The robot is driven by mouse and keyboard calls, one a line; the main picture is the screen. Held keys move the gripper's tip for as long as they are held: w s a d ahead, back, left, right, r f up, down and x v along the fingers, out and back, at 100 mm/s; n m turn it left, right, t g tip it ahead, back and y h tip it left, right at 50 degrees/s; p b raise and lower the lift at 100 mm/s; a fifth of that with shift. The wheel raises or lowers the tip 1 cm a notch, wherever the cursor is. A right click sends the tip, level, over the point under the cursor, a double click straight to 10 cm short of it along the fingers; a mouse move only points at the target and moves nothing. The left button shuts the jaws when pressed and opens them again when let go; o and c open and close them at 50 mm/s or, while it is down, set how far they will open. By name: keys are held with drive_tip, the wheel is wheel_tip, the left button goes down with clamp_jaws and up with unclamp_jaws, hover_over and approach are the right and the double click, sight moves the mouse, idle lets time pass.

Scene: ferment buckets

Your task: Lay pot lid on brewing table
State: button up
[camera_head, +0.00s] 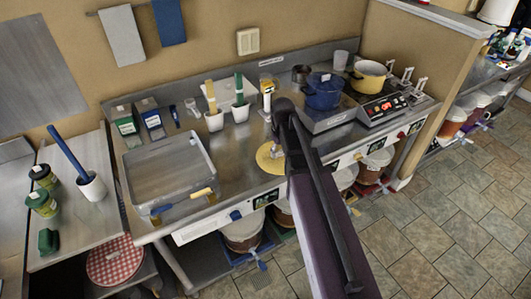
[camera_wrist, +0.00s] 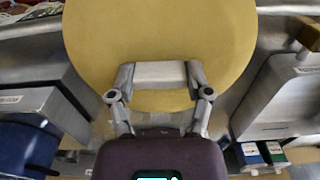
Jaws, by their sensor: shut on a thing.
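The pot lid (camera_head: 268,160) is a flat yellow disc over the front middle of the steel brewing table (camera_head: 228,153), near its front edge. My arm partly covers it in the head view. In the wrist view the lid (camera_wrist: 160,28) fills the upper middle. My gripper (camera_wrist: 160,80) is shut at the lid's near side, with a pale grey bar between its fingers, seemingly the lid's handle. It also shows in the head view (camera_head: 280,148), mostly behind my arm. I cannot tell whether the lid touches the table. A yellow pot (camera_head: 368,78) stands uncovered on the right-hand hob.
A blue pot (camera_head: 322,94) stands left of the hob (camera_head: 383,106). A clear tray (camera_head: 132,172) lies left of the lid. Buckets (camera_head: 243,232) stand under the table. Bare steel lies between the tray and lid.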

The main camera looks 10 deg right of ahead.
drive_tip(key=w+d+f+b, duration=0.1)
drive_tip(key=d+f+b, duration=0.1)
drive_tip(key=d, duration=0.1)
drive_tip(key=w+d+f+b, duration=0.1)
drive_tip(key=w+d+f, duration=0.1)
drive_tip(key=d, duration=0.1)
drive_tip(key=w+d+f+b, duration=0.1)
drive_tip(key=d+f+b, duration=0.1)
drive_tip(key=d, duration=0.1)
drive_tip(key=shift+w+d+b, duration=0.2)
drive_tip(key=shift+w+b, duration=0.15)
drive_tip(key=shift+d+f, duration=0.15)
drive_tip(key=shift+d, duration=0.25)
drive_tip(key=shift+w, duration=0.1)
drive_tip(key=w+a, duration=0.3)
drive_tip(key=w+a+f+b, duration=0.1)
drive_tip(key=w+a, duration=0.2)
drive_tip(key=a, duration=0.1)
drive_tip(key=w+a, duration=0.3)
drive_tip(key=a, duration=0.1)
drive_tip(key=shift+w+f, duration=0.15)
drive_tip(key=shift+w, duration=0.25)
